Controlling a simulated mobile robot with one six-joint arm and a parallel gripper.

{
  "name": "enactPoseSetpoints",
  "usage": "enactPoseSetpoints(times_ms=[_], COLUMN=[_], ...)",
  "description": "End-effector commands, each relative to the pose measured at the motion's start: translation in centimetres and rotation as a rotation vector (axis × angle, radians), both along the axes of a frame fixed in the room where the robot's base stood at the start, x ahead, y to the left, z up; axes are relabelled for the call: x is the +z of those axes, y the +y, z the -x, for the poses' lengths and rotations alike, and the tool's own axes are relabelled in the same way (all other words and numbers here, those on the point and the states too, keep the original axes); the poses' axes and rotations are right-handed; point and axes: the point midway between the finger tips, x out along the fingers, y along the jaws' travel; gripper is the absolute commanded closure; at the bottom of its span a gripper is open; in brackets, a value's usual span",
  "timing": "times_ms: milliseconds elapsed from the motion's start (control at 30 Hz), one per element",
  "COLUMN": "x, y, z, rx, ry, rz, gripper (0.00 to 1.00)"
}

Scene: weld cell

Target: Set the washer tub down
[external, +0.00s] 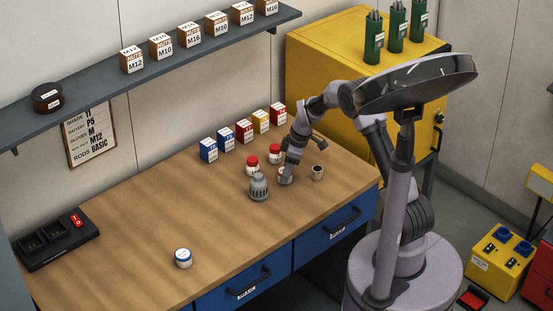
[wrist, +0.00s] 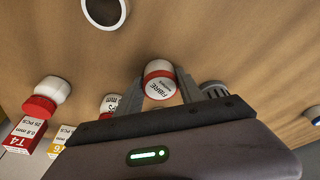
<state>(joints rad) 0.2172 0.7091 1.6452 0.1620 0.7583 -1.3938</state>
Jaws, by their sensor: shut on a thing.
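The washer tub (wrist: 160,84) is a small white tub with a red band and a label reading FIBRE in the wrist view. It sits between the two fingers of my gripper (wrist: 160,88), which is shut on it. In the external view my gripper (external: 286,170) points down at the right part of the workbench (external: 150,215), with the tub (external: 285,177) at its tips, low over the wood. I cannot tell whether the tub's base touches the bench.
Two red-lidded tubs (external: 252,165) (external: 275,152) stand behind, a grey ribbed object (external: 259,187) left, and a dark-topped cup (external: 317,172) right. Small coloured boxes (external: 245,131) line the back. A blue-lidded tub (external: 183,257) stands front left. The bench's middle is clear.

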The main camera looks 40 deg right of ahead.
Motion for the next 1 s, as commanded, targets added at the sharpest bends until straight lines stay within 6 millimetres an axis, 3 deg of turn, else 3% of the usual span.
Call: enactPoseSetpoints(times_ms=[167, 200, 300, 567, 667, 1000], x=[-0.4, -0.4, -0.3, -0.2, 0.6, 9.4], y=[0.0, 0.0, 0.0, 0.0, 0.0, -1.6], z=[0.0, 0.0, 0.0, 0.0, 0.1, 1.9], rx=[0.0, 0.0, 0.0, 0.0, 0.0, -0.001], ry=[0.0, 0.0, 0.0, 0.0, 0.0, -0.002], rz=[0.0, 0.0, 0.0, 0.0, 0.0, 0.001], gripper=[0.95, 0.51, 0.34, 0.34, 0.34, 0.34])
